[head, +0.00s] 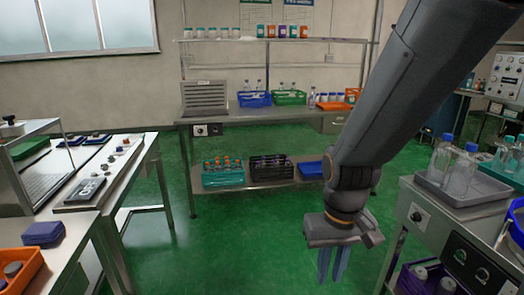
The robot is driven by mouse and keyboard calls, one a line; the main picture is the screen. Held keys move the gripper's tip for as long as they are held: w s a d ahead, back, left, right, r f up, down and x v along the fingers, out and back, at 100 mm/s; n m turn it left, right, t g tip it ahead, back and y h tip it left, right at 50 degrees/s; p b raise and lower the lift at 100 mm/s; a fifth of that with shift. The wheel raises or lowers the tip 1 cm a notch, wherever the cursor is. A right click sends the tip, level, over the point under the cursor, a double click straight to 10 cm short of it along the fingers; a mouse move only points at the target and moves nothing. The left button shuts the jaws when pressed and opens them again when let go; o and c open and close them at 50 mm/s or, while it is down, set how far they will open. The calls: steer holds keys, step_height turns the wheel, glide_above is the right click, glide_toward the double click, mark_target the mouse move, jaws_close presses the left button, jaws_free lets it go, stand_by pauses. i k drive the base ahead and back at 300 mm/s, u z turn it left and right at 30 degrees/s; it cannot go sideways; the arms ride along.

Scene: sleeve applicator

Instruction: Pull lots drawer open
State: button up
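My gripper (333,264) hangs pointing down in the right half of the head view, above the green floor. Its two bluish fingers are apart with nothing visible between them. No drawer can be read as the lots drawer at this size. A pale box-like front (334,123), possibly a drawer, sits under the right part of the back bench top, partly hidden by my arm. A small panel with a dark knob (200,130) is under the left part of that bench. My gripper is well apart from both.
The back bench (240,117) carries a blue crate (254,100) and a green crate (290,98). Bottle racks stand on its lower shelf. A table (140,165) is at left. A cabinet (440,215) with a grey tray of bottles is at right. The green floor (240,240) between is clear.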

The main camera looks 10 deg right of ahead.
mark_target(332, 123)
steer(key=z, duration=0.2)
steer(key=i, duration=1.8)
steer(key=z, duration=0.45)
steer(key=i, duration=1.9)
steer(key=z, duration=0.35)
steer(key=i, duration=0.8)
steer(key=z, duration=0.05)
